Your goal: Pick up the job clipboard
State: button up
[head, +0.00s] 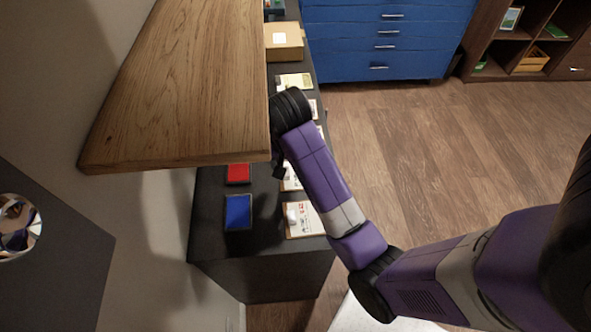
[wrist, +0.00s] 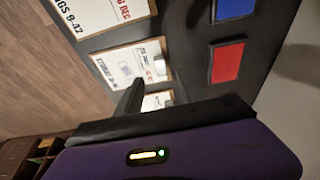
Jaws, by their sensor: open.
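Several brown-backed boards with white printed sheets lie on the dark bench. I cannot tell which is the job clipboard. In the head view one such board (head: 304,222) lies at the bench's near end with a small white item on it. Another board (head: 290,181) is partly hidden behind my arm. In the wrist view one board (wrist: 105,62) lies close beyond my fingers, and a board with large print (wrist: 92,14) is at the top left. My gripper (wrist: 156,94) is open over the boards, and I see nothing held. In the head view my arm mostly hides it.
A thick wooden shelf (head: 190,90) overhangs the bench (head: 262,262), close beside my wrist. A red tray (head: 238,173) and a blue tray (head: 238,212) lie left of the boards. A cardboard box (head: 284,42) stands farther back. The wooden floor (head: 430,150) at right is clear.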

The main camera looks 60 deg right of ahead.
jog(key=shift+p+x, duration=0.65)
jog(key=shift+x, duration=2.5)
grip_shut()
